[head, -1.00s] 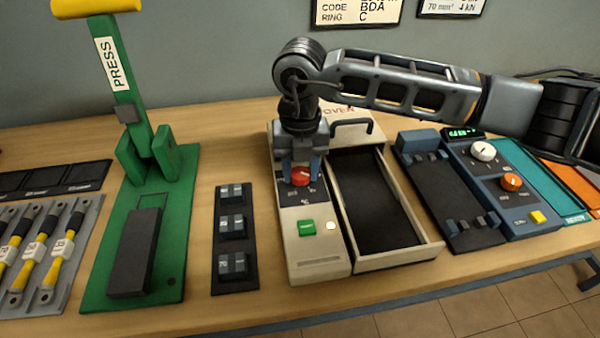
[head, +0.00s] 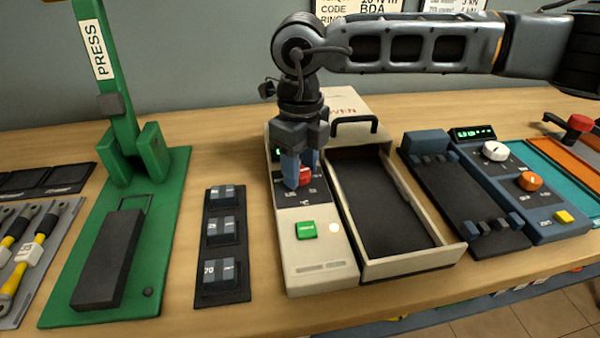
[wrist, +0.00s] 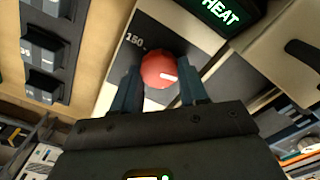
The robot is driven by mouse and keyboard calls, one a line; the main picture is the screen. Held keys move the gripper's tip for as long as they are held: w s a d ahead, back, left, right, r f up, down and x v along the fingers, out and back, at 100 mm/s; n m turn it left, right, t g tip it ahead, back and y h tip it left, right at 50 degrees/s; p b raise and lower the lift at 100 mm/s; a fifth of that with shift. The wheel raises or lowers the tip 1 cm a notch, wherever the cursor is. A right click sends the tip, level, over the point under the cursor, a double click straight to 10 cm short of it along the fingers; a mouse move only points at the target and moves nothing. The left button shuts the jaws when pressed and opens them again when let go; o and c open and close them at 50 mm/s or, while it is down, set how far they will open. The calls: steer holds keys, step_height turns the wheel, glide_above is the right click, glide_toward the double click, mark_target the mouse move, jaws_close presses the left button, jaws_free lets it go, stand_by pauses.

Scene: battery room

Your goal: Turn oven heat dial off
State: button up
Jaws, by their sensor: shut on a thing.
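The oven (head: 325,268) is a cream box on the bench with a dark control panel and an open drawer (head: 452,246) on its right side. Its red heat dial (head: 305,178) sits on the panel, partly hidden by my fingers. In the wrist view the red dial (wrist: 159,70) shows a white pointer mark toward its lower right, and "150" is printed to its upper left. A green "HEAT" display (wrist: 222,12) is lit there. My gripper (head: 298,177) points down at the panel and is shut on the dial, with one blue finger (wrist: 125,92) on either side.
A green button (head: 306,230) and a pale round light are on the oven in front of the dial. A die rack (head: 222,240) and a green press (head: 105,270) stand to the left. A blue tester (head: 545,225) with knobs stands to the right.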

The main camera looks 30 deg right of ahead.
steer(key=shift+n, duration=0.4)
steer(key=o, duration=1.1)
steer(key=shift+c, duration=0.2)
steer(key=shift+r, duration=0.1)
step_height(320, 180, up, 8)
steer(key=shift+f+b, duration=0.2)
steer(key=shift+b, duration=0.25)
